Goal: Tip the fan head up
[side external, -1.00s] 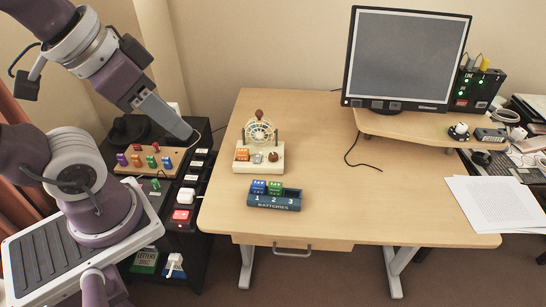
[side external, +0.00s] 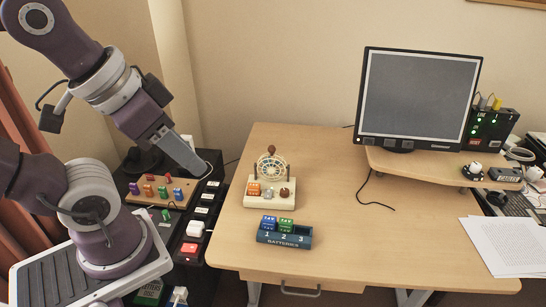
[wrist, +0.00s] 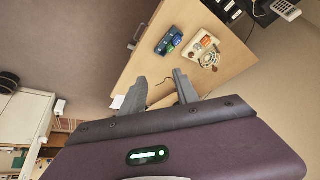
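The small fan stands on the desk with a round caged head (side external: 271,168) held between two posts. A brown knob (side external: 272,148) tops the head. Its cream base (side external: 257,203) carries an orange block, a grey piece and a brown knob. The head's exact tilt is hard to tell. The fan also shows in the wrist view (wrist: 205,46), beyond my fingers. My gripper (wrist: 162,88) is open and empty in the wrist view. In the side view it hangs left of the desk, above the dark cabinet, well apart from the fan.
A blue battery holder (side external: 284,240) stands in front of the fan, with blue and green batteries in slots 1 and 2. A wooden peg board (side external: 150,197) and switches are on the dark cabinet. A monitor (side external: 420,97) stands back right. The desk's middle is clear.

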